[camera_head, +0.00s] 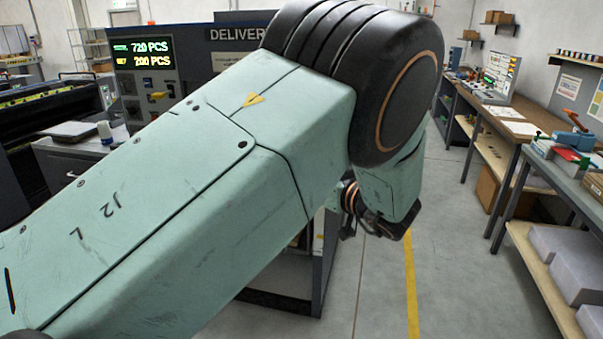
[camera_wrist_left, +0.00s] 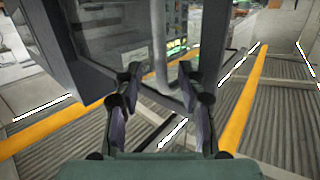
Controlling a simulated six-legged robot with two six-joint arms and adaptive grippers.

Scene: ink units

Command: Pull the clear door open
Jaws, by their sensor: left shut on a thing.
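The clear door (camera_wrist_left: 110,32) shows in the left wrist view as a see-through pane with a grey frame, left of centre and running up out of the picture. My left gripper (camera_wrist_left: 158,78) is at the door's frame edge, its two dark fingers on either side and shut on it. The exact contact is hard to make out. In the head view my own left arm covers the middle, hiding the door and fingertips. My right gripper is in neither view.
A dark delivery unit with a lit counter display (camera_head: 143,53) stands behind my arm. A workbench (camera_head: 560,150) with shelves and tools runs along the right. The grey floor with a yellow line (camera_head: 411,285) is clear between them.

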